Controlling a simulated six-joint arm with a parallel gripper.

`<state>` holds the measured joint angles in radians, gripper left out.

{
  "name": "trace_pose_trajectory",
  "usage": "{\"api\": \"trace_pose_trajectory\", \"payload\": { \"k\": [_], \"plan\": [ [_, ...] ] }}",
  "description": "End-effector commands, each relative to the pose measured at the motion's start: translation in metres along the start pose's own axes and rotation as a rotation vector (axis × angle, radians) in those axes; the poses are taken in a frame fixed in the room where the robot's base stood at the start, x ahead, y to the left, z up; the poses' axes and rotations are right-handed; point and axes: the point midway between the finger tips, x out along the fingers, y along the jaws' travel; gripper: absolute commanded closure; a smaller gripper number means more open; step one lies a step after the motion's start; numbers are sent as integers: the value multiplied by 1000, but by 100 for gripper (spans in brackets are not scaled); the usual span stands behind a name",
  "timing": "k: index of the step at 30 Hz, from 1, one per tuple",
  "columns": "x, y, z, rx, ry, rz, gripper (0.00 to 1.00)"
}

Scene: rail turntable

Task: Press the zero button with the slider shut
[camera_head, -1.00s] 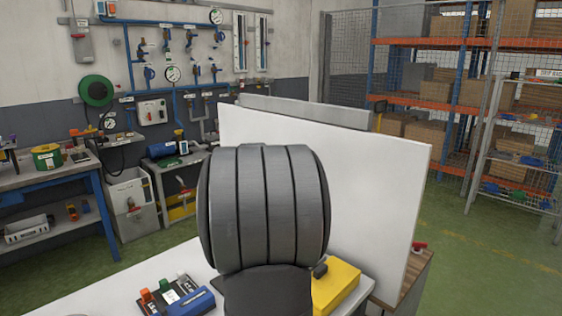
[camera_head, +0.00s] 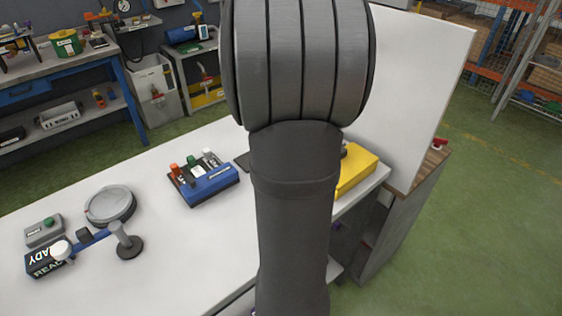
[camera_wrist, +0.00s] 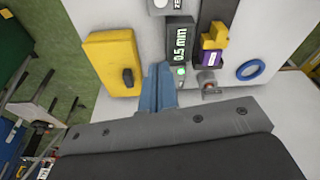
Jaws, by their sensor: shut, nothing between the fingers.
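In the wrist view my gripper (camera_wrist: 160,68) is shut and empty, its blue fingers together. The fingertips appear just left of a dark display box (camera_wrist: 180,45) reading "0.5 mm", with a lit green spot at its lower end. A pale box (camera_wrist: 160,6) with a partly cut-off label starting "ZE" shows at the top edge; its button is not clearly visible. Right of the display, a yellow and purple block (camera_wrist: 213,48) sits by a dark rail (camera_wrist: 219,12). I cannot tell whether this is the slider or whether it is shut. In the head view my arm hides this area.
A yellow box (camera_wrist: 112,62) with a black knob stands left of the fingers. A blue ring (camera_wrist: 250,69) lies at right. In the head view, a blue box (camera_head: 210,186), a round grey disc (camera_head: 110,205) and a "READY" display (camera_head: 46,264) occupy the table. A white panel (camera_head: 415,80) stands behind.

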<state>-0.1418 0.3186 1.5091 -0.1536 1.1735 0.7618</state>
Motion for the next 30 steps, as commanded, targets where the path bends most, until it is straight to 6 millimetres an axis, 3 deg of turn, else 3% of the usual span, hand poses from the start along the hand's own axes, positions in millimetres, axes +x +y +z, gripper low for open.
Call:
{"api": "trace_pose_trajectory", "payload": {
  "k": [10, 18, 24, 30],
  "plan": [
    [31, 10, -3, -602, 394, 8, 100],
    [40, 0, 21, -1043, 607, -4, 100],
    [42, -6, 34, -1190, 673, -15, 100],
    [42, -7, 36, -1210, 683, -17, 100]
  ]
}}
